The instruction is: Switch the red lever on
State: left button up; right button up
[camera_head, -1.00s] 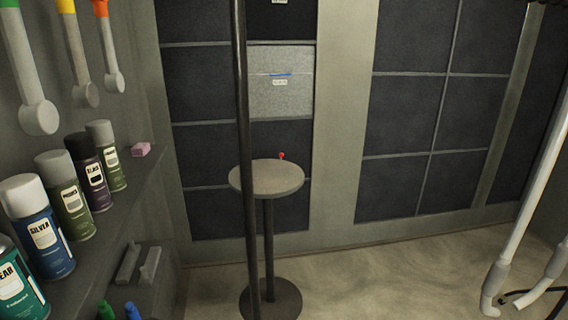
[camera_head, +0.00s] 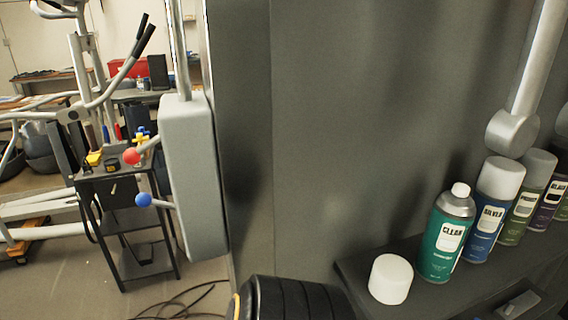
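A red ball-ended lever (camera_head: 131,156) sticks out from the left side of a tall grey box (camera_head: 190,180) in the head view. Its thin shaft slopes a little down from the box to the red knob. A blue ball-ended lever (camera_head: 144,199) sticks out just below it. The box is seen nearly edge-on, so its lever side is partly turned from me.
A dark wall (camera_head: 340,120) stands right of the box. A shelf (camera_head: 420,300) carries several spray cans, including a teal one (camera_head: 447,235), and a white cap (camera_head: 390,279). A black cart (camera_head: 125,225) stands behind the levers. Cables (camera_head: 180,302) lie on the floor.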

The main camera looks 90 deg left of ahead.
aim_at(131, 156)
jog(key=k+u, duration=0.1)
jog(key=u, duration=2.9)
